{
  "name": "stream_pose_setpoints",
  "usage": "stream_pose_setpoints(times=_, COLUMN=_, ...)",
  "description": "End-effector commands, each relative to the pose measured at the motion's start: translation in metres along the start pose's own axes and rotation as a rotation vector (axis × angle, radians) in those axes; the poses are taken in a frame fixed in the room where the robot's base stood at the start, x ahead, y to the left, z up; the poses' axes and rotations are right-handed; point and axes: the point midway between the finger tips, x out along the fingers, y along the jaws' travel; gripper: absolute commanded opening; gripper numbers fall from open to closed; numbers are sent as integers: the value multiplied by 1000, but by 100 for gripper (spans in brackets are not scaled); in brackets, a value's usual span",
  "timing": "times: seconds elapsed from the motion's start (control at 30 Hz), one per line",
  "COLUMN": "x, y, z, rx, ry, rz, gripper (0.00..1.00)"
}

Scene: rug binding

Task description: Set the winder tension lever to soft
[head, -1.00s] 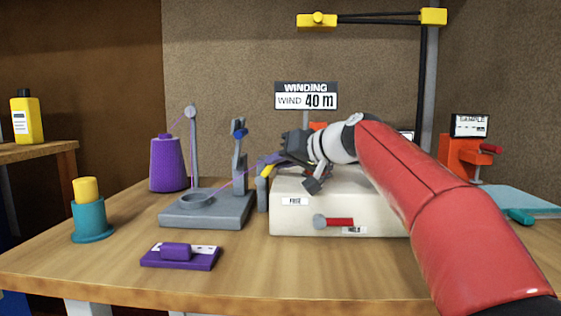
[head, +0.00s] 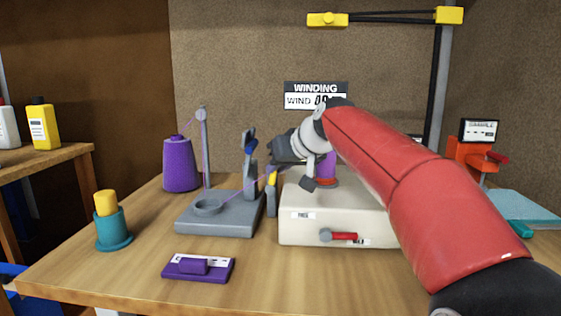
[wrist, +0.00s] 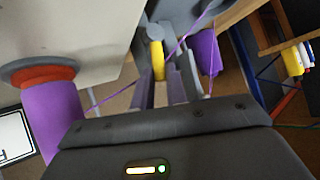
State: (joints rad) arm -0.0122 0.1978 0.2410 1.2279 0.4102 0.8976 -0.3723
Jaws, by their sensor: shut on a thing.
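The winder is a cream box (head: 330,225) on the table with a purple spool (head: 325,168) on top, also in the wrist view (wrist: 52,115). A small yellow lever (head: 271,178) stands at the box's left end, by a short grey post. In the wrist view the yellow lever (wrist: 157,60) has a round grey end and lies between the fingertips. My gripper (wrist: 162,75) appears shut on it. In the head view my gripper (head: 272,163) reaches left over the box's corner, its fingertips partly hidden. Any soft marking cannot be read.
A grey yarn stand (head: 220,222) with a blue-tipped post (head: 250,145) is close left of the gripper. Purple yarn runs from a cone (head: 181,168) toward the winder. A red lever (head: 343,236) is on the box front.

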Motion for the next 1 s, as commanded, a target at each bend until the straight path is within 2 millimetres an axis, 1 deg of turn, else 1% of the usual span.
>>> stream_pose_setpoints(times=0.1, x=0, y=0, z=0, rx=0, ry=1, rz=0, gripper=0)
stream_pose_setpoints(times=0.13, x=0, y=0, z=0, rx=0, ry=1, rz=0, gripper=17)
stream_pose_setpoints(times=0.27, x=0, y=0, z=0, rx=0, ry=1, rz=-1, gripper=34)
stream_pose_setpoints(times=0.3, x=0, y=0, z=0, rx=0, ry=1, rz=-1, gripper=36)
stream_pose_setpoints(times=0.53, x=0, y=0, z=0, rx=0, ry=1, rz=-1, gripper=36)
stream_pose_setpoints(times=0.63, x=-5, y=0, z=0, rx=1, ry=3, rz=0, gripper=36)
stream_pose_setpoints(times=0.77, x=-24, y=1, z=0, rx=0, ry=5, rz=2, gripper=36)
stream_pose_setpoints(times=0.9, x=-49, y=1, z=0, rx=1, ry=4, rz=2, gripper=36)
stream_pose_setpoints(times=1.0, x=-64, y=0, z=0, rx=0, ry=3, rz=1, gripper=36)
